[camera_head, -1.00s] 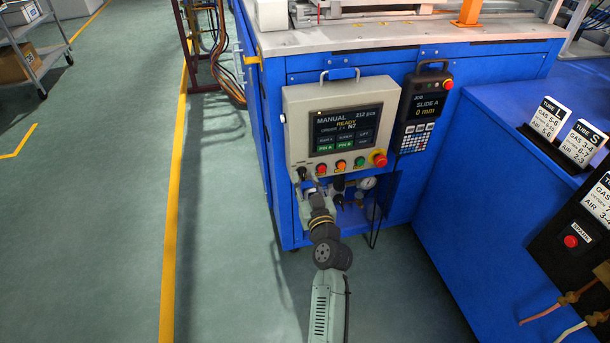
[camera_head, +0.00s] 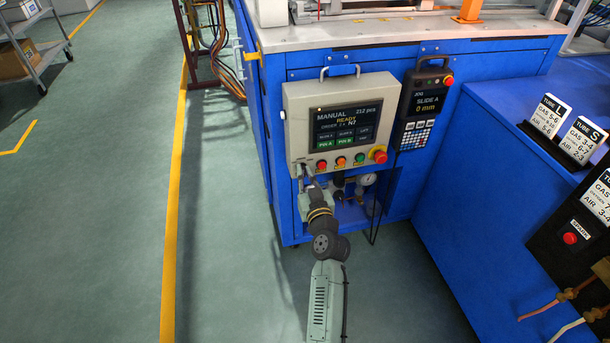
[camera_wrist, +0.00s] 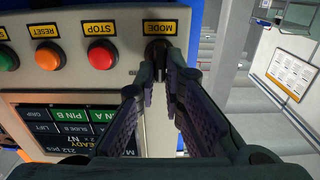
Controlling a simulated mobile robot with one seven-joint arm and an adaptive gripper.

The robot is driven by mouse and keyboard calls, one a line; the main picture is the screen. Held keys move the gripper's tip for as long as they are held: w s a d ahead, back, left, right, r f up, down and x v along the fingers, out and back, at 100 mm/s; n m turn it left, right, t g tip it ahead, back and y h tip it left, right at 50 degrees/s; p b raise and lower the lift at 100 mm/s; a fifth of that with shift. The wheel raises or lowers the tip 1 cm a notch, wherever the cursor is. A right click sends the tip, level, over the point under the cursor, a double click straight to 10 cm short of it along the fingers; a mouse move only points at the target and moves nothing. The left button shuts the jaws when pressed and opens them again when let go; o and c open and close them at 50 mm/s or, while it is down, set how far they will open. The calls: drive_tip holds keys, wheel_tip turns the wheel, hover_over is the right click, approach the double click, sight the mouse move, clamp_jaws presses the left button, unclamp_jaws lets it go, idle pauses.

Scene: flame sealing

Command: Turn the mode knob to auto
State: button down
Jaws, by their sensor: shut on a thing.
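The black mode knob (camera_wrist: 157,47) is directly below the MODE label (camera_wrist: 160,27) in the wrist view, which shows the panel upside down. My gripper (camera_wrist: 160,74) is shut on the knob, with one finger on either side of it. Its turned angle is hard to read because the fingers cover part of it. In the head view my gripper (camera_head: 306,176) is at the lower left corner of the control panel (camera_head: 296,115). The panel screen (camera_head: 340,127) reads MANUAL and READY.
Beside the knob are the red STOP button (camera_wrist: 101,54), the orange RESET button (camera_wrist: 49,56) and a green button (camera_wrist: 6,58). A red emergency stop (camera_head: 379,155) is at the panel's right end. A pressure gauge (camera_head: 368,179) sits below.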

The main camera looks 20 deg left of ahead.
drive_tip(key=shift+m, duration=0.4)
drive_tip(key=shift+w+d+f+m, duration=0.1)
drive_tip(key=shift+d+m, duration=0.05)
drive_tip(key=shift+m, duration=1.85)
drive_tip(key=shift+w+d+f+m, duration=0.1)
drive_tip(key=shift+m, duration=1.9)
drive_tip(key=c, duration=1.7)
unclamp_jaws()
drive_tip(key=shift+s, duration=0.1)
